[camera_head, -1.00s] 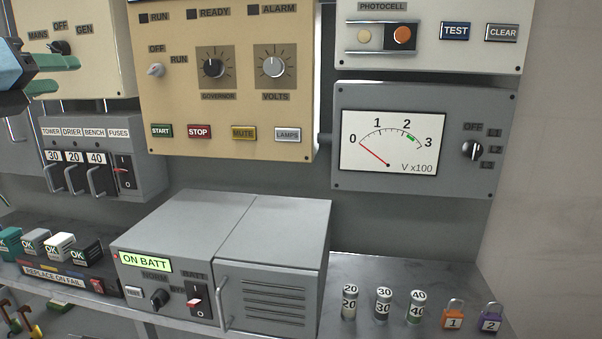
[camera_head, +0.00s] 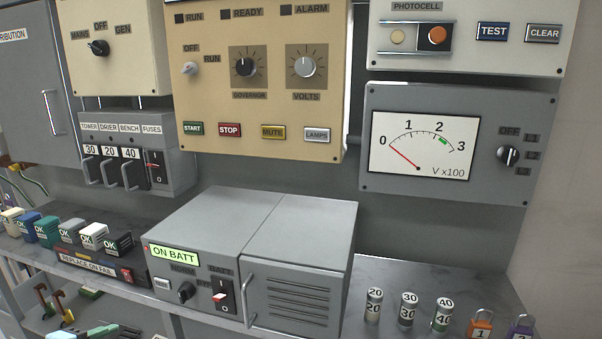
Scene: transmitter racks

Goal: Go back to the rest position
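My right gripper is not in view.
The grey ON BATT unit (camera_head: 262,235) stands on the bench. Small coloured OK modules (camera_head: 68,233) are at left. Labelled cylinders (camera_head: 408,310) and padlocks (camera_head: 481,324) stand at right. The beige control panel (camera_head: 255,118) and voltmeter box (camera_head: 458,185) are above.

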